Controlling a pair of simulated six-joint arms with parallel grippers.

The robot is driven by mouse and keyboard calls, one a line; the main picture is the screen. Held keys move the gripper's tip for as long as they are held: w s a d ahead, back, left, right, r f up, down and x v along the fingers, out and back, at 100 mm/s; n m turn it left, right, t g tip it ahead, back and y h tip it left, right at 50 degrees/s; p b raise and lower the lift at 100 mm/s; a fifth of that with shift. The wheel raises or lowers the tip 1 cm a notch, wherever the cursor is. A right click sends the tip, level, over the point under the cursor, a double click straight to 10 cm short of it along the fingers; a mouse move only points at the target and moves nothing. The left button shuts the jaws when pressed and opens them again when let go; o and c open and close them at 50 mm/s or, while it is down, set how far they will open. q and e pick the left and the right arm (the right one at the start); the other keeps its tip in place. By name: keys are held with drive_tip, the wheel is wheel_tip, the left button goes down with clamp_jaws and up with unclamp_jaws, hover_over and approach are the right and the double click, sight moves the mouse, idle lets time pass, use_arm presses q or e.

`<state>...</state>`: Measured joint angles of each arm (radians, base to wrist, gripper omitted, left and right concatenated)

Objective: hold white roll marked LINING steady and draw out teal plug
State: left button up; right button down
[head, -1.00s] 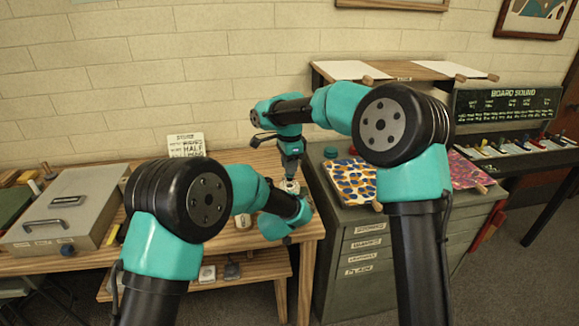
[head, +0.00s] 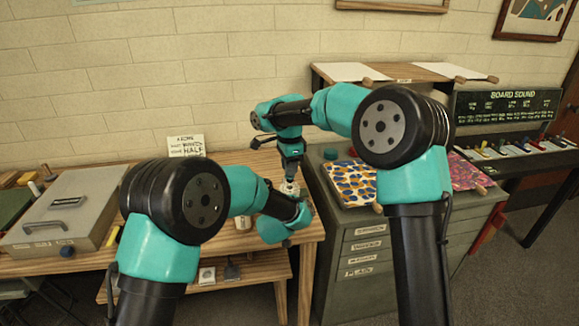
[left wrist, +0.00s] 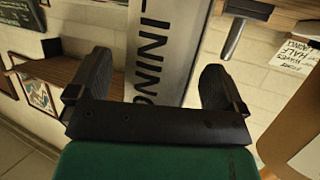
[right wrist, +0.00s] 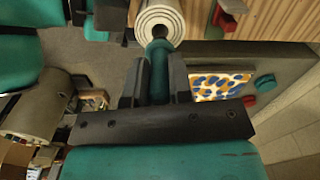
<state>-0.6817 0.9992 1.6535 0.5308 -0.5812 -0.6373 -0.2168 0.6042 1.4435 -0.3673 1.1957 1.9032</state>
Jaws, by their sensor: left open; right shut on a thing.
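The white roll marked LINING (left wrist: 160,50) stands between the fingers of my left gripper (left wrist: 155,82) in the left wrist view. Those fingers are open, with a gap on both sides of the roll. In the right wrist view the roll's layered end (right wrist: 160,14) shows at the top, with a dark core. My right gripper (right wrist: 158,85) is shut on the teal plug (right wrist: 158,72), in line with that core. I cannot tell how much of the plug sits inside it. In the head view the roll (head: 290,188) is small, below my right gripper (head: 290,172).
The wooden bench (head: 235,160) carries a grey case (head: 65,210) at left and a small sign (head: 186,146) at the back. A grey cabinet (head: 360,250) with patterned boards (head: 348,183) stands right of the roll. A shelf (head: 400,70) hangs behind.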

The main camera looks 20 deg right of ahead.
use_arm(q)
drive_tip(key=v, duration=1.1)
drive_tip(key=shift+a, duration=0.15)
